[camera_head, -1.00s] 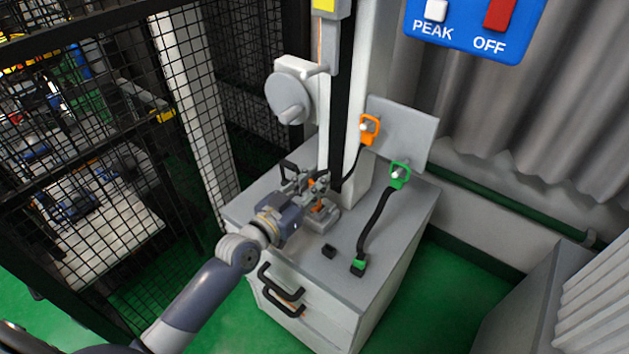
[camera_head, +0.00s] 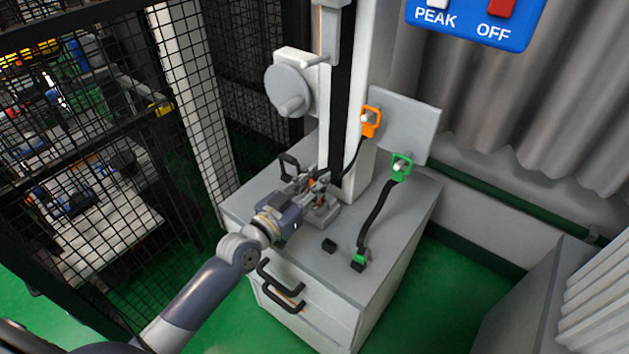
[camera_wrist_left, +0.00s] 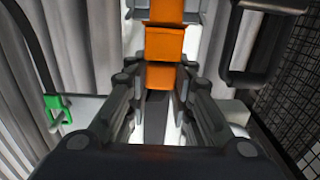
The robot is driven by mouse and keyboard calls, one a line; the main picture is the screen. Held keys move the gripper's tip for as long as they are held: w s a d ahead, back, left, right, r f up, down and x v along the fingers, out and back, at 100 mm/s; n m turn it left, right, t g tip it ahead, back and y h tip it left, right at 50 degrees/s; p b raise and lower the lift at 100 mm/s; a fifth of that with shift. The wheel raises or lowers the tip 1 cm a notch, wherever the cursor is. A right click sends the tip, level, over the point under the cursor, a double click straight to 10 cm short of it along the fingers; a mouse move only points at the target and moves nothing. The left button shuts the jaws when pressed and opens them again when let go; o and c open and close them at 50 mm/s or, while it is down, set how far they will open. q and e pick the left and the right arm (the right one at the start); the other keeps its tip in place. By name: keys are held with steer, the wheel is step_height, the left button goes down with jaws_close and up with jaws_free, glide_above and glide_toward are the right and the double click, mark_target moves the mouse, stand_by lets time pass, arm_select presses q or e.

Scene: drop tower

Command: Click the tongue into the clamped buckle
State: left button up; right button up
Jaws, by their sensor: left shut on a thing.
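My left gripper (camera_head: 306,196) reaches in from the left to the grey clamp (camera_head: 322,214) at the foot of the column. In the left wrist view, its fingers (camera_wrist_left: 158,84) are shut on an orange piece (camera_wrist_left: 160,76), which I take for the tongue. Another orange block (camera_wrist_left: 163,43), probably the clamped buckle, lies straight beyond it. The two look in line and very close; I cannot tell whether they are latched. In the head view, a black strap runs from the orange handle (camera_head: 371,121) on the back plate down to the gripper. The fingers partly hide the joint.
A green handle (camera_head: 401,167) hangs to the right, its strap ending in a green and black block (camera_head: 359,260) on the cabinet top. A small black block (camera_head: 329,245) lies nearby. A black handle (camera_head: 289,165) stands behind the gripper. The cabinet's right side is clear.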

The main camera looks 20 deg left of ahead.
arm_select(q)
steer(key=shift+f, duration=0.1)
steer(key=o, duration=0.8)
steer(key=shift+s, duration=0.1)
steer(key=v, duration=1.2)
